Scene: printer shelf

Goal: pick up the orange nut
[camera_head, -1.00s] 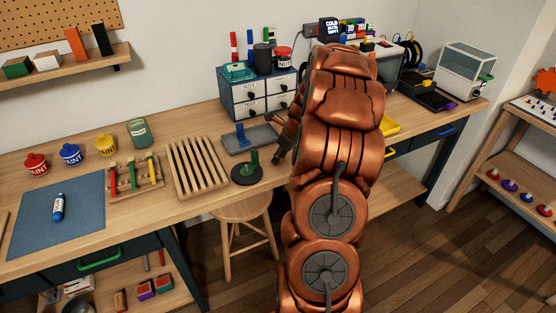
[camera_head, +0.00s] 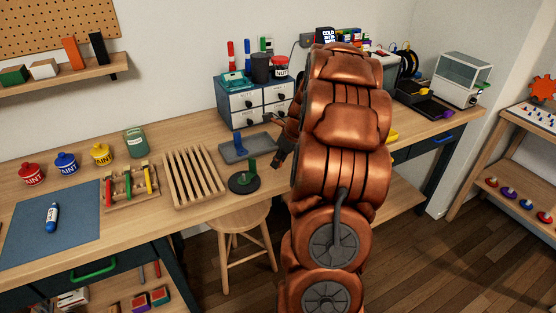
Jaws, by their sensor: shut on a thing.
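My gripper (camera_head: 281,156) shows only in part, at the left edge of my copper arm, above the workbench (camera_head: 110,160). Its dark fingers point down, near a round dark base with a green post (camera_head: 248,180). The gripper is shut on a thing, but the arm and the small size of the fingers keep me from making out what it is. I cannot pick out an orange nut anywhere in view. My arm hides the middle of the bench.
A grey tray with a blue post (camera_head: 250,147), a slatted wooden rack (camera_head: 193,177) and a drawer cabinet (camera_head: 241,103) stand near my gripper. Paint jars (camera_head: 66,163) are at the left. A stool (camera_head: 230,225) stands below the front edge. A yellow bin (camera_head: 391,136) is partly hidden.

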